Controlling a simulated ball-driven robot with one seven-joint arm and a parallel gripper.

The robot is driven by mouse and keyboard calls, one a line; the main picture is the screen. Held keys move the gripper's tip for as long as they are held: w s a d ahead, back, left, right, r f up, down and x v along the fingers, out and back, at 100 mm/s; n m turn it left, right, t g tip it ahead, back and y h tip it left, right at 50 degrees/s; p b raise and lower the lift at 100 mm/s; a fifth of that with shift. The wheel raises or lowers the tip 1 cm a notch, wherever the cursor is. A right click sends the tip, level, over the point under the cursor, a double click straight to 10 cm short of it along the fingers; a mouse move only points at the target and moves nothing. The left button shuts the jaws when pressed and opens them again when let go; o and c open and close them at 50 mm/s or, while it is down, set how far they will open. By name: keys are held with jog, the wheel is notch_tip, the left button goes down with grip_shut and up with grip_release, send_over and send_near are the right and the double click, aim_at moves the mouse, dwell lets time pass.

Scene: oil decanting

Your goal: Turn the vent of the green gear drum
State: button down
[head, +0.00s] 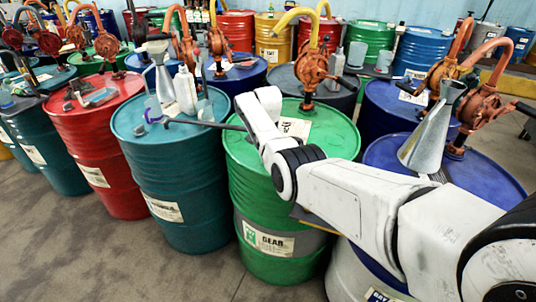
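The green gear drum (262,205) stands upright in the middle of the head view, with a pale band and a label reading GEAR (268,241). A paper (296,128) lies on its lid, and an orange hand pump (311,72) with a yellow spout rises at its back edge. My white arm reaches in from the lower right and crosses over the drum's lid. The arm's far end is above the lid's left part. I cannot make out the vent; my arm covers part of the lid. My gripper's fingers do not show.
A teal drum (175,180) bearing bottles and a funnel (163,75) stands close on the left. A blue drum (498,172) with a metal funnel (432,130) and an orange pump is on the right. More drums crowd behind. Grey floor (90,255) is free in front.

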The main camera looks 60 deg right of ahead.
dwell(0.5)
jog(key=c, duration=1.1)
grip_release()
jog(key=shift+r, duration=0.15)
notch_tip(320, 180, up, 11)
jog(key=shift+f+b, duration=0.2)
jog(key=shift+b, duration=0.25)
jog(key=s+a+f+n, duration=0.2)
jog(key=a+f+n, duration=0.2)
jog(key=a+f, duration=0.6)
jog(key=s+a+f+n, duration=0.3)
jog(key=a+f, duration=0.5)
jog(key=a, duration=0.3)
jog(key=s+a+n, duration=0.3)
jog(key=s+a, duration=0.3)
jog(key=s+a+n, duration=0.3)
jog(key=s+a, duration=0.3)
jog(key=s, duration=0.1)
jog(key=s+a+f+n+t, duration=0.1)
jog(key=s+a+n, duration=0.3)
jog(key=s+a, duration=0.2)
jog(key=shift+s+a, duration=0.3)
jog(key=shift+s, duration=0.15)
